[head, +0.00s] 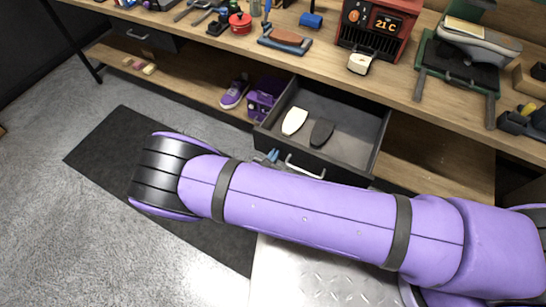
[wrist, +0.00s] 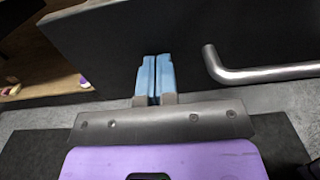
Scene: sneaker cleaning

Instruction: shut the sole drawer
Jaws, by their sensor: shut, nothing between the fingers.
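The sole drawer (head: 345,124) is pulled out under the workbench in the head view. A pale sole (head: 294,121) and a dark sole (head: 321,132) lie inside it. Its metal bar handle (head: 304,170) is on the front, partly behind my arm, and also shows in the wrist view (wrist: 262,72). My gripper (head: 270,156) is at the left part of the drawer front. In the wrist view its blue fingers (wrist: 155,62) are shut and empty, against or close to the dark drawer front (wrist: 120,45), left of the handle. I cannot tell if they touch it.
A purple sneaker (head: 234,94) and a purple object (head: 264,98) stand on the lower shelf left of the drawer. The workbench top (head: 330,62) holds a red heater-like box (head: 376,26) and several tools. A dark mat (head: 110,160) lies on the floor.

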